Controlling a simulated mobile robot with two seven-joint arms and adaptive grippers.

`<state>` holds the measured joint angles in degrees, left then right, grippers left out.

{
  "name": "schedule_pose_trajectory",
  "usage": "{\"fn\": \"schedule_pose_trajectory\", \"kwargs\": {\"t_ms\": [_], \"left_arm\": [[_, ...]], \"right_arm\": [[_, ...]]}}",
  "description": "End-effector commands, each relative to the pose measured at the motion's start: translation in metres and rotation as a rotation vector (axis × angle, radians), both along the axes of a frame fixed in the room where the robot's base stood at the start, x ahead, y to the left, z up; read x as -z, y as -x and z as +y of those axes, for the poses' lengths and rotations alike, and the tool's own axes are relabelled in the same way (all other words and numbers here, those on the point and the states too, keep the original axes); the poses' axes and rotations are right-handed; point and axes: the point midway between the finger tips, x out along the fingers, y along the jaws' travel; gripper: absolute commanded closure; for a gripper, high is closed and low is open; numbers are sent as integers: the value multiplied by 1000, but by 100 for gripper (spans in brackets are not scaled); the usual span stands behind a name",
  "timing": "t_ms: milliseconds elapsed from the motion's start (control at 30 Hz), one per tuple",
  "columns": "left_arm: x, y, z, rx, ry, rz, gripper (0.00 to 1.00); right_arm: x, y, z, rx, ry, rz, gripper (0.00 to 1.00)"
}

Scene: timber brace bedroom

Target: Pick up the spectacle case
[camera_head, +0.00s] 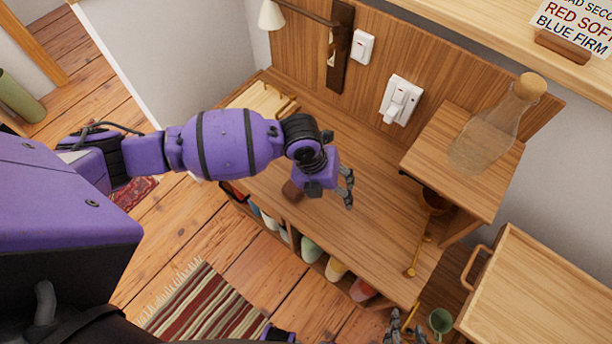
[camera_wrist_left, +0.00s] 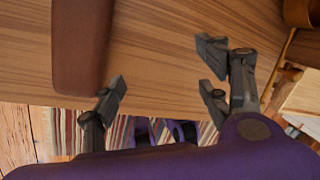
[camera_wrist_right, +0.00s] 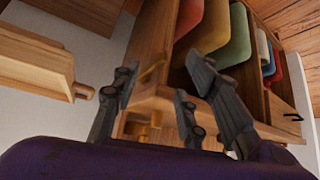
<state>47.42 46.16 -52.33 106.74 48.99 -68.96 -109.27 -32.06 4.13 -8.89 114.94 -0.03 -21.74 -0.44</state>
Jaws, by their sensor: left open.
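The spectacle case, a reddish-brown long piece with rounded corners, lies on the wooden bench top (camera_head: 360,205). In the head view only a small part of the case (camera_head: 291,191) shows, beside my left gripper and partly hidden by it. In the left wrist view the case (camera_wrist_left: 82,45) is at the upper left, left of the fingers. My left gripper (camera_head: 347,190) is over the bench, open and empty; its fingers (camera_wrist_left: 162,80) are spread in the left wrist view. My right gripper (camera_head: 405,330) is low, near the bench's front right end. Its fingers (camera_wrist_right: 158,88) are apart and empty.
A corked glass bottle (camera_head: 487,130) stands on a raised wooden stand (camera_head: 435,145) at the right. A brass long-handled thing (camera_head: 418,255) lies on the bench. A green mug (camera_head: 440,320) and wooden tray (camera_head: 545,295) are at the lower right. Coloured items (camera_head: 337,270) fill the shelf below.

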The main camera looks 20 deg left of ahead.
Motion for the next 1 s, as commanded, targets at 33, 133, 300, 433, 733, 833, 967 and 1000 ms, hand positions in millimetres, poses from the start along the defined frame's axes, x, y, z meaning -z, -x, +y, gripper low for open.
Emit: {"fn": "schedule_pose_trajectory", "kwargs": {"t_ms": [33,133,300,433,733,833,967,1000], "left_arm": [[-3,-12,16,102,-63,-12,31],[-15,-25,41,277,-161,-12,31],[-32,-39,69,459,-256,2,31],[-33,-43,77,508,-280,9,31],[-1,-46,77,512,-281,7,31],[15,-48,78,510,-280,8,31],[32,-49,78,512,-281,7,31],[35,-49,78,512,-281,6,31]], "right_arm": [[6,4,-2,-2,3,7,60],[11,7,-3,-5,7,13,60],[14,9,-4,-6,10,15,60],[14,7,-4,-7,10,10,60],[13,3,-2,-6,7,3,60],[13,3,-2,-5,7,4,60],[14,4,-2,-5,7,6,60],[14,4,-2,-5,7,7,60]]}}
